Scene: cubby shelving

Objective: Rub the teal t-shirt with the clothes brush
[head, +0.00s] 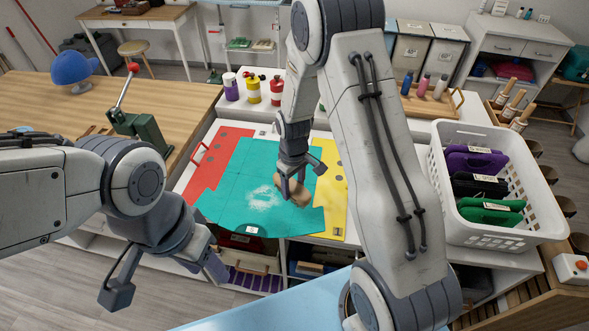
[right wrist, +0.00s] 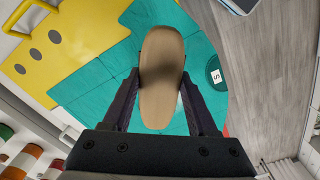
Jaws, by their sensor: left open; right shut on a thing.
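The teal t-shirt (head: 245,190) lies flat on the white top of the shelving, with a white powdery patch (head: 264,198) near its middle. My right gripper (head: 293,186) is shut on the clothes brush (head: 294,197), over the shirt just right of the patch. In the right wrist view the brush's tan wooden back (right wrist: 161,80) sits between the fingers, with the teal cloth (right wrist: 95,95) behind it. Its bristles are hidden, and I cannot tell whether they touch the cloth. My left gripper (head: 160,280) is open and empty, in front of the shelving at lower left.
A red piece (head: 215,150) and a yellow piece (head: 331,190) lie beside the shirt. Several bottles (head: 253,90) stand behind it. A white basket (head: 485,228) with folded clothes stands at right. A green lever press (head: 138,122) stands on the wooden bench at left.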

